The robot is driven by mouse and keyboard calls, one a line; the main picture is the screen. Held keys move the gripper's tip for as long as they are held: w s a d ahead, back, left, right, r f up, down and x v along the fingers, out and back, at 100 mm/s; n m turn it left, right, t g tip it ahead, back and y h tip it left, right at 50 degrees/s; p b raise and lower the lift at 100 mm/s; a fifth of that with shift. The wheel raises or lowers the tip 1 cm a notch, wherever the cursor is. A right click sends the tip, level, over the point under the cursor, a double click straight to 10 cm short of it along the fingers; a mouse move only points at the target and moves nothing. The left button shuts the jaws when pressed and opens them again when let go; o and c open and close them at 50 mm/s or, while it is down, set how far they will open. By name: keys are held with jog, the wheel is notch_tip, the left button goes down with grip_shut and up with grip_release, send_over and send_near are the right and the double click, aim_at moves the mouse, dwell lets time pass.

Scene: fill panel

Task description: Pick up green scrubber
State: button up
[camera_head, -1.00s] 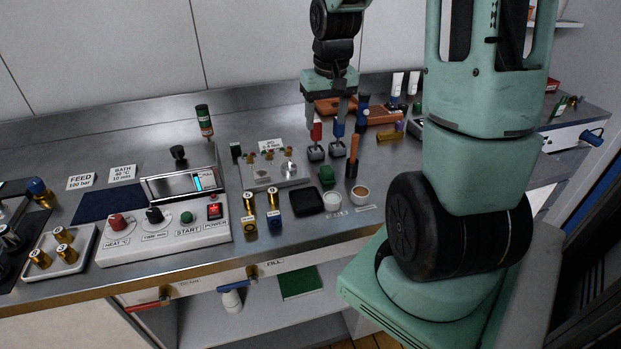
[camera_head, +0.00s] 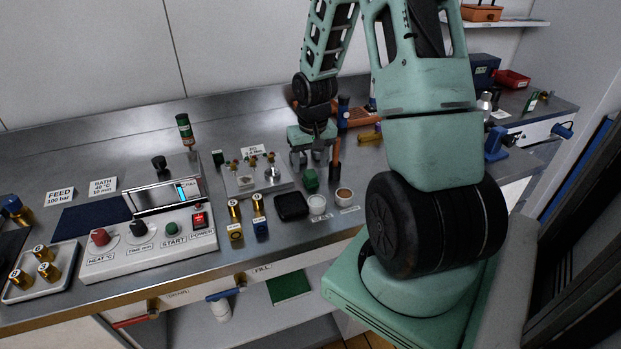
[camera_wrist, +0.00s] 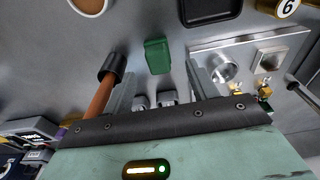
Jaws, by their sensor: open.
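The green scrubber (camera_head: 311,180), a small green block, sits on the steel counter between the white-labelled fixture and the brown-handled tool. It also shows in the wrist view (camera_wrist: 158,57), just beyond the fingertips and roughly centred between them. My gripper (camera_head: 312,160) is open and empty, pointing down just behind the scrubber in the head view. Its two fingers also show in the wrist view (camera_wrist: 160,84), apart from the scrubber. The gripper's height above the counter is hard to tell.
The brown-handled tool (camera_head: 335,152) with a black end stands close beside one finger. The metal fixture (camera_head: 245,178) is on the other side. A black tray (camera_head: 291,206) and two small round cups (camera_head: 317,204) lie in front. A green pad (camera_head: 288,287) lies on the lower shelf.

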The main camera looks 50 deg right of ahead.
aim_at(311, 173)
jog(key=f, duration=0.3)
jog(key=f+p, duration=0.1)
jog(key=shift+w+d+f, duration=0.2)
jog(key=shift+d+f, duration=0.05)
jog(key=shift+f, duration=0.15)
jog(key=c, duration=1.1)
jog(key=shift+r, duration=0.15)
jog(key=shift+c, duration=0.2)
notch_tip(311, 173, up, 10)
jog(key=shift+f+b, duration=0.1)
jog(key=shift+b, duration=0.3)
